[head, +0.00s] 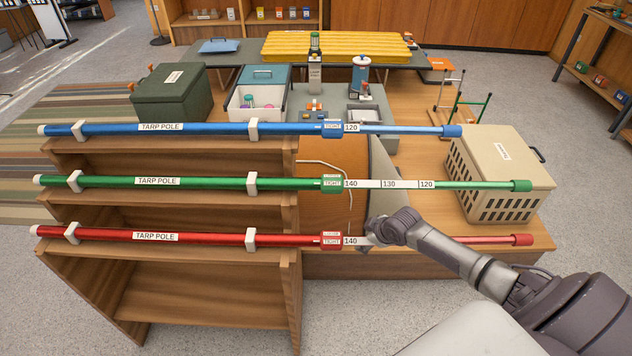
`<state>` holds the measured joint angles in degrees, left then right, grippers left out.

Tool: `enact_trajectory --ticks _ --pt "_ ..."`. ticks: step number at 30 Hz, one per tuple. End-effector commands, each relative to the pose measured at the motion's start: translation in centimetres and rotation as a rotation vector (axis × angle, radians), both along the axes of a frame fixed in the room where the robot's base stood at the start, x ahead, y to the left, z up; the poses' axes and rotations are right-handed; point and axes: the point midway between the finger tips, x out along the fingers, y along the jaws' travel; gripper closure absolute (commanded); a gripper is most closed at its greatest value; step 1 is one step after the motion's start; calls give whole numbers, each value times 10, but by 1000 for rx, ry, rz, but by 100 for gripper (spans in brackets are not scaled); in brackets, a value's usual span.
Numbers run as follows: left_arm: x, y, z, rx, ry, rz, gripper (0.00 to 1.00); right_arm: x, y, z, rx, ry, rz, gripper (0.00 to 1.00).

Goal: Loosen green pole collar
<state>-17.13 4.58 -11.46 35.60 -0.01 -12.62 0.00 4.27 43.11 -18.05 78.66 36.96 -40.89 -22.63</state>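The green tarp pole (215,183) lies across two white clips on the wooden rack, in the middle of three poles. Its green collar (332,183) is at the inner end of the thick tube and bears small lettering in which "TIGHT" can be read. To its right, a white scale with 140, 130 and 120 shows on the thin section, ending in a green tip (521,185). My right gripper (374,231) is right of and below the green collar, in front of the red pole's scale. Its fingers are hard to make out. My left gripper is not in view.
A blue pole (215,129) lies behind and a red pole (200,237) in front, each with its own collar.

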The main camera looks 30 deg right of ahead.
Motion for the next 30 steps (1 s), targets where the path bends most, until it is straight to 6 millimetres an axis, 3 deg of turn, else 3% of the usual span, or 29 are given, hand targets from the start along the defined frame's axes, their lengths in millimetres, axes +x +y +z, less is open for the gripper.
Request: enact_trajectory --ticks 6,10,15,18,23,30 --pt "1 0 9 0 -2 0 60 31 2 91 -38 -46 128 20" --pt "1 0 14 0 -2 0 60 40 11 156 -73 -63 240 20" --pt "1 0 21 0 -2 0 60 33 30 235 -133 -56 408 20" --pt "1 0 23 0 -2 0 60 23 40 262 -161 -43 484 20" --pt "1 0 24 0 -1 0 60 21 46 266 -169 -31 519 20" --pt "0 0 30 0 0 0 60 44 51 233 -163 -34 513 20"
